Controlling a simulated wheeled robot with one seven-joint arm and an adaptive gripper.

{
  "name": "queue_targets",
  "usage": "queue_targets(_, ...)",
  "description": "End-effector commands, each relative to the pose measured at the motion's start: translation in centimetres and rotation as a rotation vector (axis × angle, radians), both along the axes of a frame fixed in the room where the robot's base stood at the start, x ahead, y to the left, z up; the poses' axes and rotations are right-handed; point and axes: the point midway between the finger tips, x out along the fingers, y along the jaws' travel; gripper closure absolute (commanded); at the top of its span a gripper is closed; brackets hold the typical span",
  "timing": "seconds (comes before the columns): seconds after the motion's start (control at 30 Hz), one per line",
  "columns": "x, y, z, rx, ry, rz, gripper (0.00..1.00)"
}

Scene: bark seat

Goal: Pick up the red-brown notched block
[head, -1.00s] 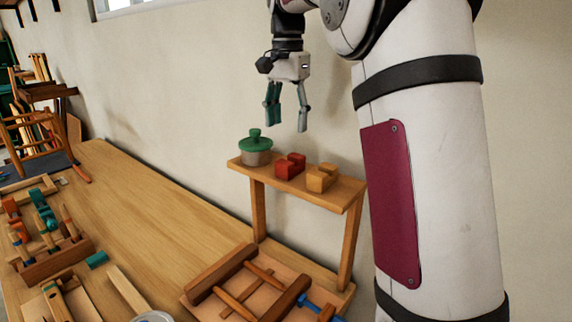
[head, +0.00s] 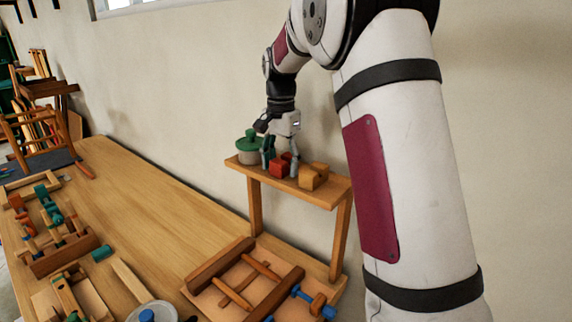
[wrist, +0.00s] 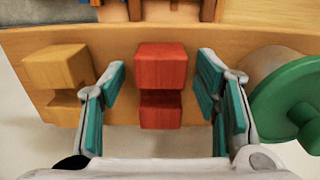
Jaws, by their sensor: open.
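The red-brown notched block (head: 281,167) sits on the small raised wooden shelf (head: 326,199), between the green-lidded pot and the yellow-orange notched block. In the wrist view the red block (wrist: 161,84) lies between the two teal fingers of my gripper (wrist: 160,95), with a gap on each side. My gripper (head: 281,160) is open, low over the shelf around the block, and appears not to touch it. In the head view the fingers partly cover the block.
The yellow-orange notched block (head: 313,176) is close beside one finger; it also shows in the wrist view (wrist: 60,80). The green-lidded pot (head: 249,150) stands close to the other finger. A wooden frame (head: 246,283) lies below the shelf. The wall is behind.

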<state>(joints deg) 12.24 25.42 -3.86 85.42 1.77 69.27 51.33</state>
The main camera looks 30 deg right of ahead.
Motion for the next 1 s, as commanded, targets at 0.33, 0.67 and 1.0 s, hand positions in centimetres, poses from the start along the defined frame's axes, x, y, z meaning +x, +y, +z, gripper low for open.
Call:
queue_targets(0.33,0.0,0.0,0.0,0.000,-0.001,0.000,0.84)
queue_targets(0.67,0.1,0.0,0.1,-0.001,-0.001,0.000,0.96)
queue_targets(1.0,0.3,0.0,4.9,-0.002,-0.007,-0.001,0.96)
